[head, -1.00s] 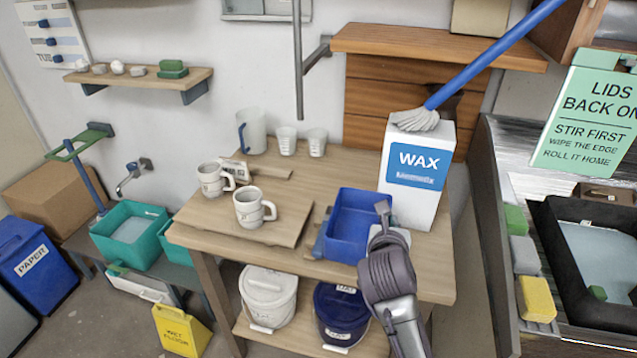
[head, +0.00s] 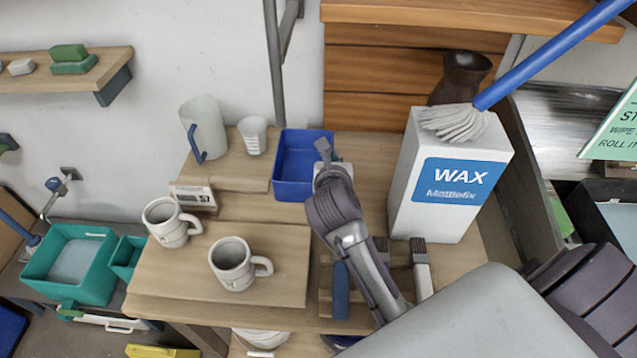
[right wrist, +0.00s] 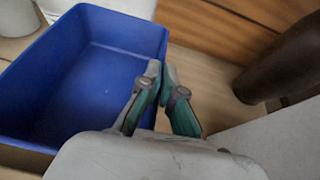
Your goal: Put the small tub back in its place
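The small blue tub (head: 290,178) is at the back of the wooden table, left of the WAX box; it looks empty. My right gripper (head: 324,158) is at the tub's right side. In the right wrist view the blue tub (right wrist: 60,85) fills the left, and the gripper's fingertips (right wrist: 162,72) are close together at its right wall, seeming to pinch it. Whether the tub rests on the table or hangs just above it I cannot tell. My left gripper is not in view.
A white WAX box (head: 450,185) with a mop head on it stands right of the tub. A pitcher (head: 205,130) and a small cup (head: 253,135) stand left. Two mugs are on a board (head: 290,290) in front. Brushes (head: 420,265) lie near my arm.

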